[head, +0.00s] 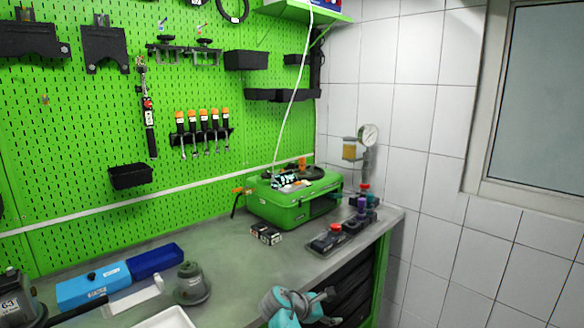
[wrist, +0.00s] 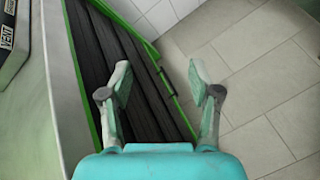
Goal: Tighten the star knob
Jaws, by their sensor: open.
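My gripper (head: 298,298) is at the front edge of the bench in the head view, teal with grey fingers. In the wrist view my gripper (wrist: 159,88) is open and empty, its fingers wide apart. They hang over drawers and floor, with no knob between them. I cannot pick out the star knob for certain. A small device with a red top (head: 335,228) stands on the right of the bench. Behind it is a pump assembly with a red cap (head: 365,187) and a round gauge (head: 369,134). My gripper is apart from both.
The grey bench top (head: 225,245) has free room in its middle. A green case (head: 290,212) stands at the back, a small dark box (head: 265,234) before it. Blue bins (head: 95,289) and a grey round-based item (head: 191,285) are at left. Dark drawers (wrist: 125,70) lie below my gripper.

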